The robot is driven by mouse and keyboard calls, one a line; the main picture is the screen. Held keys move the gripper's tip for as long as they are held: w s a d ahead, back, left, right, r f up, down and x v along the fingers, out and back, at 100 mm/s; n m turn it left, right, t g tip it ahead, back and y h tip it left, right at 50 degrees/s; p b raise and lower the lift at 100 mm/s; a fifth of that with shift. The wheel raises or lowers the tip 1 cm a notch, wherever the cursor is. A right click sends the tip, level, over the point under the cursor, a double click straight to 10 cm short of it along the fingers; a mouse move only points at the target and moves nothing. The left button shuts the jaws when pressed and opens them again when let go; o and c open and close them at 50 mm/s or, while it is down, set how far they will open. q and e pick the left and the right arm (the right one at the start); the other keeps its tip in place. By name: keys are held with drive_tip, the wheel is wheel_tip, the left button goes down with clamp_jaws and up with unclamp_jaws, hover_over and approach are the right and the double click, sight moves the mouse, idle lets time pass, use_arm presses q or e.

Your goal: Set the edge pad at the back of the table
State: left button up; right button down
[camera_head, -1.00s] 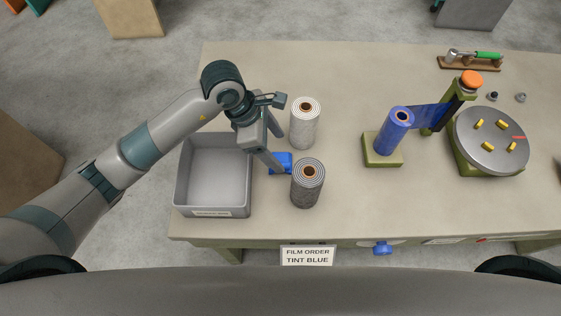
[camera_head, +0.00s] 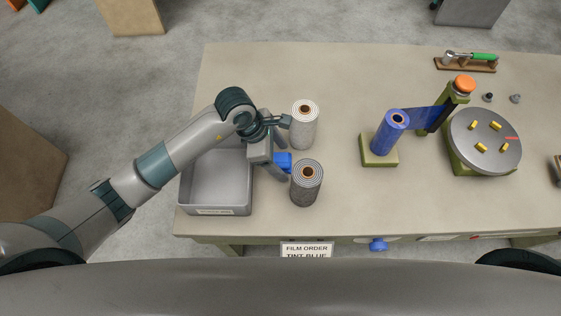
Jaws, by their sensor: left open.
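A small blue block (camera_head: 284,161), which looks like the edge pad, is on the table between a white film roll (camera_head: 304,127) and a grey film roll (camera_head: 307,184). My left gripper (camera_head: 278,162) is open at the block's left side, with its fingers reaching around or beside it. The gripper hides part of the block, and I cannot tell whether they touch. The back of the table (camera_head: 350,65) is bare beyond the rolls. My right gripper is not in view.
A grey bin (camera_head: 215,211) stands left of the block, under my left arm.

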use_arm(q)
drive_tip(key=c, duration=1.2)
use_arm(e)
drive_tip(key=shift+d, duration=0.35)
use_arm(q)
drive_tip(key=shift+r, duration=0.1)
